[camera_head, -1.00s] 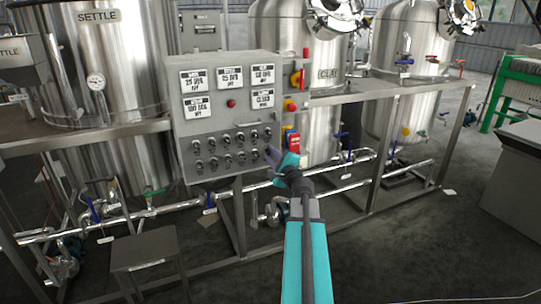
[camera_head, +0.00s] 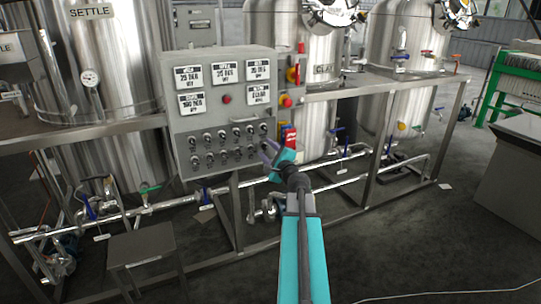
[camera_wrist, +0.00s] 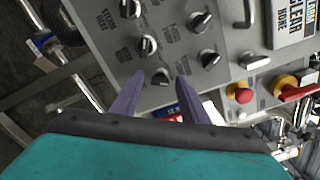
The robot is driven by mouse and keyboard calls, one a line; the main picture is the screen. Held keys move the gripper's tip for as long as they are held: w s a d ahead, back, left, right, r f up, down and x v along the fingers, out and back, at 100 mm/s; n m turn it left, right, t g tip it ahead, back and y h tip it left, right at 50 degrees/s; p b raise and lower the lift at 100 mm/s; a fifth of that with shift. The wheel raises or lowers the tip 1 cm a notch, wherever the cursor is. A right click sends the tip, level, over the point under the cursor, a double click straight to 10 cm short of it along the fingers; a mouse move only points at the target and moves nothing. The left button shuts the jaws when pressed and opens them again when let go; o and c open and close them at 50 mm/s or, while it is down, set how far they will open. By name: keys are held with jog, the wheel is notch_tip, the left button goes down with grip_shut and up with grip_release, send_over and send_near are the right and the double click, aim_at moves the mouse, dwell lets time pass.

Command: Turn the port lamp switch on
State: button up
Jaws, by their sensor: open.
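The grey control box (camera_head: 240,178) carries two rows of black rotary switches (camera_head: 222,145) with white pointers. My gripper (camera_head: 267,147) is at the lower right corner of the box's face. In the wrist view my gripper (camera_wrist: 161,78) has its two purple fingers apart, with nothing held. One switch shows between and just beyond the fingertips; whether they touch it I cannot tell.
A red mushroom button (camera_wrist: 240,93) and a red-and-yellow rotary handle (camera_wrist: 296,90) sit on the strip beside the box. Steel frame rails (camera_head: 410,73) and pipes run around it, with tanks (camera_head: 105,60) behind. A small stool (camera_head: 140,245) stands at lower left.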

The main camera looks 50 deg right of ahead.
jog(key=p+v, duration=0.1)
jog(key=v, duration=0.7)
jog(key=shift+s, duration=0.2)
jog(key=p, duration=0.5)
jog(key=shift+s+a, duration=0.25)
jog(key=shift+s, duration=0.15)
jog(key=p, duration=0.3)
jog(key=s+p, duration=0.1)
jog(key=p, duration=0.2)
jog(key=shift+s+a+r, duration=0.15)
jog(key=shift+a, duration=0.15)
jog(key=p+v, duration=0.2)
jog(key=p, duration=0.3)
jog(key=shift+d, duration=0.1)
jog(key=shift+s+p, duration=0.25)
jog(key=shift+p, duration=0.8)
jog(key=shift+s+a+p, duration=0.2)
jog(key=shift+a+p, duration=0.05)
jog(key=shift+p, duration=0.1)
